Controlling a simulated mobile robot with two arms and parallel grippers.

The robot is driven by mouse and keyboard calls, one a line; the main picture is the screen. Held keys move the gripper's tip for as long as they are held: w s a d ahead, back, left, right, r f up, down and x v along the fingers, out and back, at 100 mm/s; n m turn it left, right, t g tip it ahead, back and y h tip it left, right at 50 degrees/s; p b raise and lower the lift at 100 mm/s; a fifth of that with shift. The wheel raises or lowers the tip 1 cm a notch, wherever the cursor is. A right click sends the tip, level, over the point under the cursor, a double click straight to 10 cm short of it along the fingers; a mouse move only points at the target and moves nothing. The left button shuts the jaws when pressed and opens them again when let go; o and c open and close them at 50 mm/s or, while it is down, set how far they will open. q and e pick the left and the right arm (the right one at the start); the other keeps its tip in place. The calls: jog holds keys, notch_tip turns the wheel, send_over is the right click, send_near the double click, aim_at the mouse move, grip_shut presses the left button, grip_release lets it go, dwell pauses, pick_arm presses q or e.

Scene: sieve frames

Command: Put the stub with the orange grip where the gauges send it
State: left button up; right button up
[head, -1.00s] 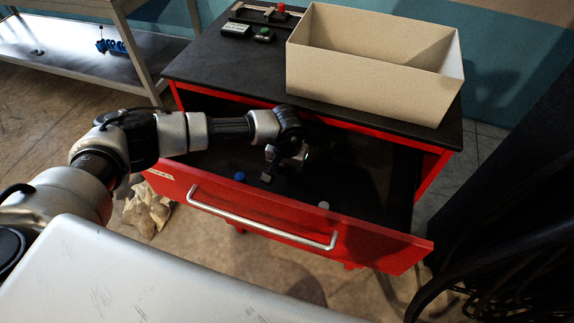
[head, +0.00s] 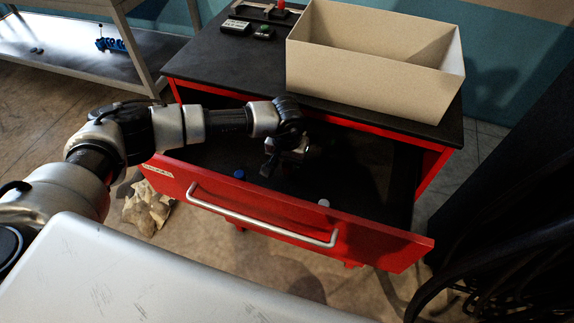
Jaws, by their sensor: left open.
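My left gripper (head: 268,168) reaches down into the open red drawer (head: 290,222). It is open, and its fingertips are dark and hard to make out. I cannot make out any orange grip in this view; my gripper and the shadow hide part of the drawer floor. A blue-topped piece (head: 239,174) stands to the left of the gripper, and a white-topped piece (head: 323,203) to its right, both by the drawer front. On the cabinet top are a grey box (head: 236,27), a dark box with a green top (head: 264,33) and a red-topped fixture (head: 281,5). My right gripper is out of view.
A large open cardboard-coloured box (head: 360,85) stands on the black cabinet top (head: 215,60). A metal shelf (head: 70,62) with a blue object (head: 110,45) is at the upper left. A crumpled bag (head: 147,208) lies on the floor. Dark cables hang at the right.

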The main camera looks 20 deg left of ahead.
aim_at(287, 165)
pick_arm(q)
notch_tip(287, 165, up, 10)
jog(key=b, duration=0.3)
jog(key=shift+r, duration=0.25)
